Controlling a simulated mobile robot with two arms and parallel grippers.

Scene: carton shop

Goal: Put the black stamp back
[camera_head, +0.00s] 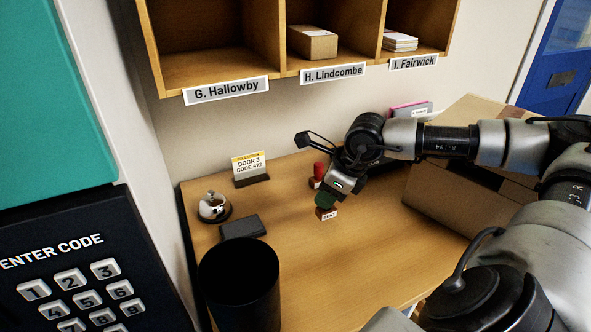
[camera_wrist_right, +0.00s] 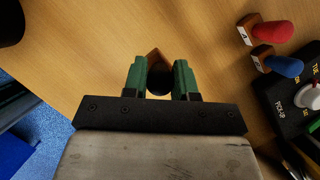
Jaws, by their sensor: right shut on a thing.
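My right gripper (camera_head: 327,198) is shut on the black stamp (camera_head: 327,214), a wooden block with a white label, above or on the desk; I cannot tell if its base touches. In the right wrist view the stamp's dark round handle (camera_wrist_right: 159,82) is between the green fingers (camera_wrist_right: 160,80). A red stamp (camera_head: 318,170) stands just behind the gripper in the head view and also shows in the right wrist view (camera_wrist_right: 272,32). A blue stamp (camera_wrist_right: 284,66) stands beside it there. The left gripper is not in view.
A black bin (camera_head: 238,285), a dark flat pad (camera_head: 243,228), a bell (camera_head: 213,208) and a door-code sign (camera_head: 251,166) are at the left. A large carton (camera_head: 440,205) is at the right. A black dial device (camera_wrist_right: 300,100) is near the stamps. The desk's front middle is clear.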

